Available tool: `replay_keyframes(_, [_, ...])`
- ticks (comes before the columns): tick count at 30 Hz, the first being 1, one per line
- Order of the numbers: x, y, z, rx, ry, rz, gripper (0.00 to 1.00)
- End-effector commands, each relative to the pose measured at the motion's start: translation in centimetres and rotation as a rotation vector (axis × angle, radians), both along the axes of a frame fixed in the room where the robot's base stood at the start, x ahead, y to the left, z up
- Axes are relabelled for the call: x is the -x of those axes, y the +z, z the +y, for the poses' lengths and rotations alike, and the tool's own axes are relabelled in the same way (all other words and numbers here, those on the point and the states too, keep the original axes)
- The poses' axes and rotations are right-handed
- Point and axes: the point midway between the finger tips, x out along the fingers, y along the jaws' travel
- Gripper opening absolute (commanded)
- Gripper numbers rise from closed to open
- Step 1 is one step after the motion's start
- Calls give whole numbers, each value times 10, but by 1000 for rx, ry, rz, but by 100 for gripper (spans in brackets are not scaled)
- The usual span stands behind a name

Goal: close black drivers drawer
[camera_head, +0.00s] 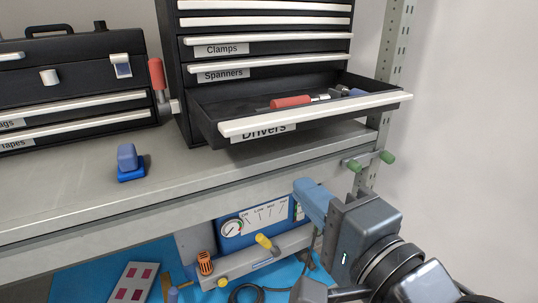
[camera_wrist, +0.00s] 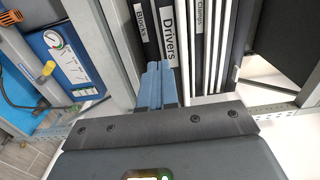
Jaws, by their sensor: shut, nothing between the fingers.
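The label side of the drawer (camera_wrist: 170,45) shows in the wrist view. My gripper (camera_head: 303,186) has blue fingers pressed together, below and in front of the drawer's front. The fingers (camera_wrist: 158,68) point toward the drawer fronts in the wrist view. I cannot tell whether they touch the drawer.
Drawers labelled Spanners (camera_head: 222,74) and Clamps (camera_head: 222,49) above look shut. A grey shelf (camera_head: 70,190) holds a blue item (camera_head: 130,163) and a black toolbox (camera_head: 75,80). Rack posts (camera_head: 392,60) rise at the right, with green knobs (camera_head: 387,157). A gauge panel (camera_head: 255,220) sits below.

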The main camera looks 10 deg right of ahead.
Motion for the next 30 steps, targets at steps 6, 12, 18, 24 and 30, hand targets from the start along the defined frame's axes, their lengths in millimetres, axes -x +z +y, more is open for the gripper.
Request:
replay_keyframes(6, [-17, 3, 6, -12, 3, 3, 0])
replay_keyframes(12, [-51, 5, 18, -12, 4, 2, 0])
replay_keyframes(18, [-89, 4, 29, -11, 2, 1, 0])
replay_keyframes(24, [-118, 4, 39, -11, 2, 1, 0])
replay_keyframes(30, [-132, 3, 44, -10, 2, 2, 0])
